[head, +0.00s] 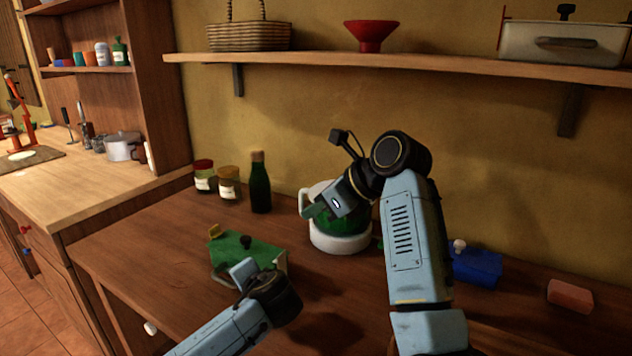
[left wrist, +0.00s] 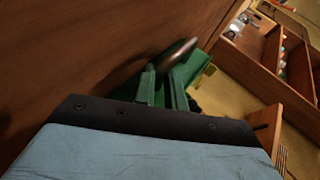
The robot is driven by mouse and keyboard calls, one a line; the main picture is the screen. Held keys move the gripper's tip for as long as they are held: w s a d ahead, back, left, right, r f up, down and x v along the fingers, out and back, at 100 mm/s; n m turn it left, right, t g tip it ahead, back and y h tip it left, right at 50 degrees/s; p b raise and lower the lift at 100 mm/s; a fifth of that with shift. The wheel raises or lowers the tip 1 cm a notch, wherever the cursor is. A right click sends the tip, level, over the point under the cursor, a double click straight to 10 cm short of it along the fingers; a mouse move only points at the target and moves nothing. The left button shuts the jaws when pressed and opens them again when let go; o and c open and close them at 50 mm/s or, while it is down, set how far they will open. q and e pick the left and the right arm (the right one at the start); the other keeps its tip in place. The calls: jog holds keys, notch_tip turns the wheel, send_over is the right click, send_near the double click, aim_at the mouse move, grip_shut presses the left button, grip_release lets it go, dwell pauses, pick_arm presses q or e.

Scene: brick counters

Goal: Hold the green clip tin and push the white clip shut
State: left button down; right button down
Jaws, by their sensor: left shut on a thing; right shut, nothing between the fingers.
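My right gripper (head: 318,208) is shut and empty, raised to the right of the tin, in front of a white-and-green vessel.
The white-and-green vessel (head: 340,242) stands behind my right gripper. Two jars (head: 228,184) and a dark green bottle (head: 260,184) stand at the back. A blue box (head: 476,265) and a reddish block (head: 570,295) lie at right. The counter left of the tin is clear.

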pick_arm(q)
jog(key=c, duration=1.4)
grip_release()
